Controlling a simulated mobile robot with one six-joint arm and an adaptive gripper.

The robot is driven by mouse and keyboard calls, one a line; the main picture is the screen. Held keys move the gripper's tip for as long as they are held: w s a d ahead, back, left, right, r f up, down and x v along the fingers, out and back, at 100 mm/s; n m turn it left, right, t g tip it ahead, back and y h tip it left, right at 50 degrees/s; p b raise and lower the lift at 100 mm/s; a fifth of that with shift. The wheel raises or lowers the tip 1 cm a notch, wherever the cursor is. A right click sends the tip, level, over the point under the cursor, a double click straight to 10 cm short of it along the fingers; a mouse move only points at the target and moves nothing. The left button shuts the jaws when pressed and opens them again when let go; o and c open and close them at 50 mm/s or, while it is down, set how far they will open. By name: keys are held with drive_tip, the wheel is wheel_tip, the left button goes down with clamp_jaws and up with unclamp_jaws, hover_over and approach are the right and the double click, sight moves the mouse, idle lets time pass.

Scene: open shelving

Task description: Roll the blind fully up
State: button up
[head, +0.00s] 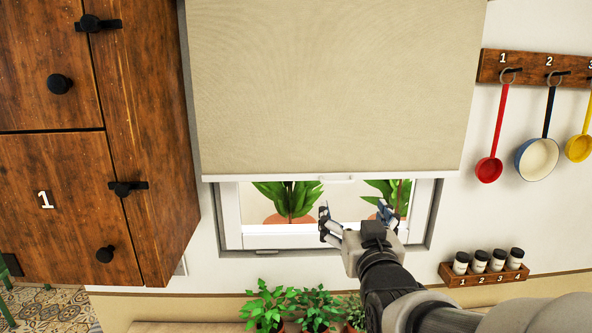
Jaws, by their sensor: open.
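The beige blind (325,90) hangs over the window in the head view and covers its upper part. Its white bottom bar (260,178) runs across the window, with a small white handle (337,180) near the middle. Below the bar the white window frame (275,241) and glass show, with potted plants behind. My gripper (353,210) is open and empty, below the bar and close to the handle in the picture. Its fingers point up toward the bar. I cannot tell how far it is from the blind in depth.
A wooden cabinet (150,130) with black knobs stands at the left. A hook rail (530,68) with ladles hangs at the right, above a small rack (484,274) of jars. Green potted plants (315,308) stand below the window. The wall between window and ladles is clear.

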sight(339, 183)
drive_tip(key=w+p, duration=0.1)
drive_tip(key=w, duration=1.5)
drive_tip(key=shift+w, duration=0.15)
